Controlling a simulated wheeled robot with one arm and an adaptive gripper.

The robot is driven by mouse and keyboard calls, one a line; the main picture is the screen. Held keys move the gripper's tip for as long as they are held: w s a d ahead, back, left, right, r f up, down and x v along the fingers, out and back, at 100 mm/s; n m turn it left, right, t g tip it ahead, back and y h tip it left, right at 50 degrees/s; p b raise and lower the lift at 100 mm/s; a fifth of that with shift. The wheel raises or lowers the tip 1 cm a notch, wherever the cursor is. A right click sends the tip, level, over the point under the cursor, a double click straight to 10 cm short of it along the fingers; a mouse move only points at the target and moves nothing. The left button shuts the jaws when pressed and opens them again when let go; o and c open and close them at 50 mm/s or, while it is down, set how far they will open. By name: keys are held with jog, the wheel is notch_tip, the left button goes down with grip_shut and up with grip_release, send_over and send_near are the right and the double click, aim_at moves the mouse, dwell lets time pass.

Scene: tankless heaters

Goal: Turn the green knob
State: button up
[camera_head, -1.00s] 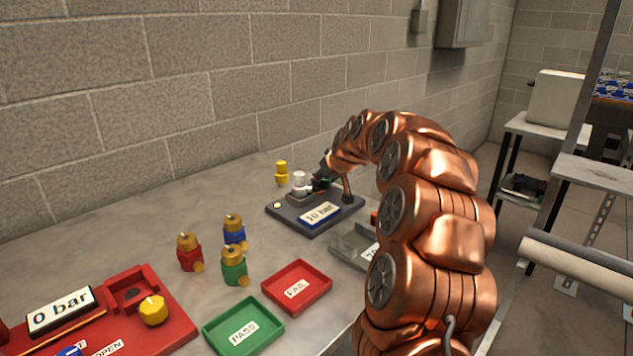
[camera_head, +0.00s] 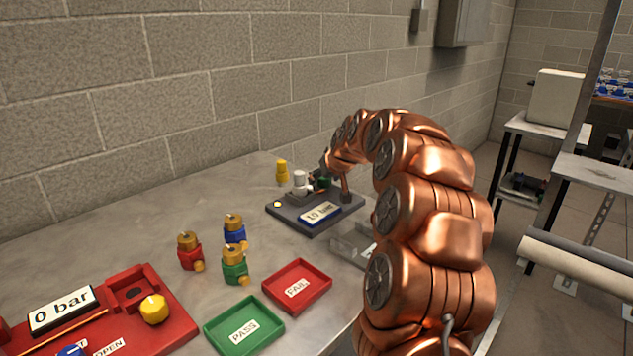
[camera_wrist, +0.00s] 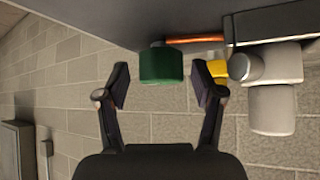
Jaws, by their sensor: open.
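My gripper (camera_wrist: 161,86) is open, with one finger on each side of the knob and a gap to both. In the head view the green knob (camera_head: 324,183) is a small patch on the dark grey rig (camera_head: 301,226), partly hidden by my gripper. The rig carries a sign that seems to read 10 bar (camera_head: 319,213). A white-grey fitting (camera_wrist: 272,90) sits right of the knob in the wrist view.
A yellow-topped fitting (camera_head: 282,173) stands behind the rig. Red, blue and green valves (camera_head: 235,266) stand on the table left of it. A green PASS tray (camera_head: 275,328), a red FAIL tray (camera_head: 324,291) and a red 0 bar rig (camera_head: 170,300) are nearer.

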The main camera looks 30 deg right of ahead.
jog(key=shift+r, duration=0.1)
jog(key=shift+s+a+r, duration=0.1)
jog(key=shift+s+r, duration=0.25)
jog(key=shift+r, duration=0.1)
jog(key=v, duration=1)
jog(key=shift+s, duration=0.35)
jog(key=shift+a+r, duration=0.1)
